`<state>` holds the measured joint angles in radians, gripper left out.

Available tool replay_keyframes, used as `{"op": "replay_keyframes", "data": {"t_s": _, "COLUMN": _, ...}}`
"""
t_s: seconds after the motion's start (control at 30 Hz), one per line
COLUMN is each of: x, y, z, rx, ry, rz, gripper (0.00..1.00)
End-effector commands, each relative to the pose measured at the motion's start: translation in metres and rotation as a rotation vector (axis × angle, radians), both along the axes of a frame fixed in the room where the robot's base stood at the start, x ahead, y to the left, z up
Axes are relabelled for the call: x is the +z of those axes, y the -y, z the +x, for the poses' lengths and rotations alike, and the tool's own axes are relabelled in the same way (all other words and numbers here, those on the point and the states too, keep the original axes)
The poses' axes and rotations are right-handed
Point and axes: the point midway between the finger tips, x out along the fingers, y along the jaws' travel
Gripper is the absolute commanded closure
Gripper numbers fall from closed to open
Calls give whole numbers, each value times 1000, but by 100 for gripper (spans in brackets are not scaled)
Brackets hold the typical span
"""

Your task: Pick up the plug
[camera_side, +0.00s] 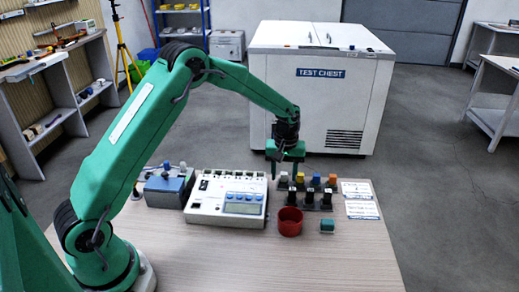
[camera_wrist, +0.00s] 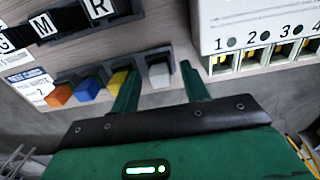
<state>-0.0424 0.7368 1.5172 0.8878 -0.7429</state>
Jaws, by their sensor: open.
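A row of small plug-like pieces stands in dark holders: a white-grey one (camera_wrist: 159,75), a yellow one (camera_wrist: 117,80), a blue one (camera_wrist: 88,89) and an orange one (camera_wrist: 60,95). The side view also shows the white-grey piece (camera_side: 283,177) at the left end, with the orange one (camera_side: 333,179) at the right end. My gripper (camera_side: 286,172) is open and points down over the white-grey end. In the wrist view its fingers (camera_wrist: 160,78) lie either side of the white-grey piece; I cannot tell whether they touch it.
Black pieces with letter labels (camera_wrist: 97,8) stand in front of the row. A red cup (camera_side: 290,222) and a green block (camera_side: 327,226) are nearer the front. A white meter unit (camera_side: 210,204) with numbered sockets stands left. Cards (camera_side: 360,209) lie right. The front tabletop is clear.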

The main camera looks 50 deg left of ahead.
Motion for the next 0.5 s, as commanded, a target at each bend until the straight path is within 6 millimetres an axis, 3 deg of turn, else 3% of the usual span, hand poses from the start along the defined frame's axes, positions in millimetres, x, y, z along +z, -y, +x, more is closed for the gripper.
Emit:
{"op": "replay_keyframes", "data": {"t_s": 0.1, "x": 0, "y": 0, "z": 0, "rx": 0, "ry": 0, "rz": 0, "gripper": 56}}
{"op": "replay_keyframes", "data": {"t_s": 0.33, "x": 0, "y": 0, "z": 0, "rx": 0, "ry": 0, "rz": 0, "gripper": 100}}
{"op": "replay_keyframes", "data": {"t_s": 0.5, "x": 0, "y": 0, "z": 0, "rx": 0, "ry": 0, "rz": 0, "gripper": 100}}
